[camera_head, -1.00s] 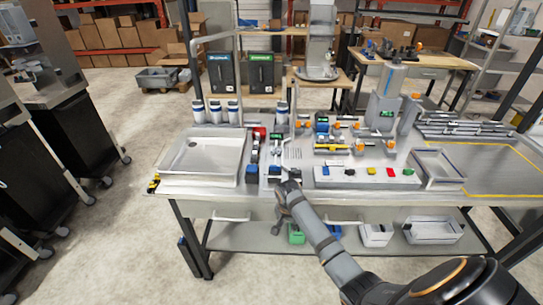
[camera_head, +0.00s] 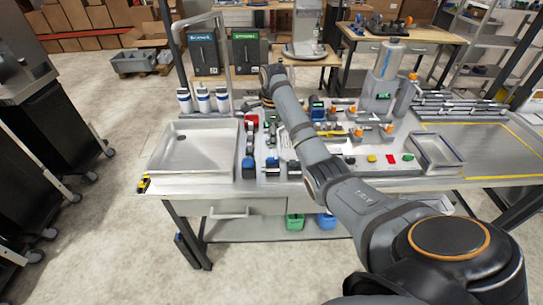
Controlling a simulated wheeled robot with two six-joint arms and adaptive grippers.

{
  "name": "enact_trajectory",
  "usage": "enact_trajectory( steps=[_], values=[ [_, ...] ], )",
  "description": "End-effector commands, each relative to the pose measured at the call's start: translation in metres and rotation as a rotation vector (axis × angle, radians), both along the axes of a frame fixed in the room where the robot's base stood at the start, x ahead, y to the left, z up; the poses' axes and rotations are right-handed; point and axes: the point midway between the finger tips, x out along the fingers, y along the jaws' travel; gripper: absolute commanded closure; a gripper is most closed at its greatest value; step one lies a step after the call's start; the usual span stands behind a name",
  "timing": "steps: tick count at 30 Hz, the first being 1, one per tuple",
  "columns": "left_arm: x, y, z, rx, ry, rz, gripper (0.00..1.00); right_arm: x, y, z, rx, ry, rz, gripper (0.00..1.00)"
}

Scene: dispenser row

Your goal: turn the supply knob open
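My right arm reaches from the lower right across the bench, and its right gripper (camera_head: 267,96) is at the far end, over the back of the bench near the white bottles. The fingers are small and dark, partly hidden by the wrist, so I cannot tell whether they are open. I cannot tell which part is the supply knob. Valve fittings with orange knobs (camera_head: 388,128) stand right of the arm on the bench, and a red part (camera_head: 251,119) stands left of it. My arm covers part of the fittings. My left gripper is not in view.
A grey sink tray (camera_head: 190,165) fills the bench's left end. Several white bottles (camera_head: 203,101) stand behind it under a tall metal frame. A shallow bin (camera_head: 436,152) sits at the right. The yellow-outlined area (camera_head: 490,150) at the far right is clear.

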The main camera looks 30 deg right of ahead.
Motion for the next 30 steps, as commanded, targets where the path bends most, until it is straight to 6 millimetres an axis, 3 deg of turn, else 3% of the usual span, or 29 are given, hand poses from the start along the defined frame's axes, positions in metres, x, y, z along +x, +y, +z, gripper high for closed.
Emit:
enact_trajectory(
  steps=[2,5,12,16,24,30],
  values=[
    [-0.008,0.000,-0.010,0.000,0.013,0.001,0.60,-0.001,0.000,-0.021,0.001,0.003,0.001,0.63],
    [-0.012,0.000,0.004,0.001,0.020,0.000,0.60,-0.001,0.001,-0.037,0.001,0.006,0.001,0.63],
    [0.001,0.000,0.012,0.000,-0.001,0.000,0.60,0.000,0.000,-0.080,0.000,0.002,0.002,0.63],
    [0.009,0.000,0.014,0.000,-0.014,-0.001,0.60,0.000,0.000,-0.090,-0.001,0.000,0.003,0.63],
    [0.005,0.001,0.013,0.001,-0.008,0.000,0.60,0.000,0.000,-0.093,-0.001,-0.001,0.003,0.63],
    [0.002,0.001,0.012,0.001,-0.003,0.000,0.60,0.000,0.000,-0.092,-0.001,-0.001,0.003,0.90]
  ],
)
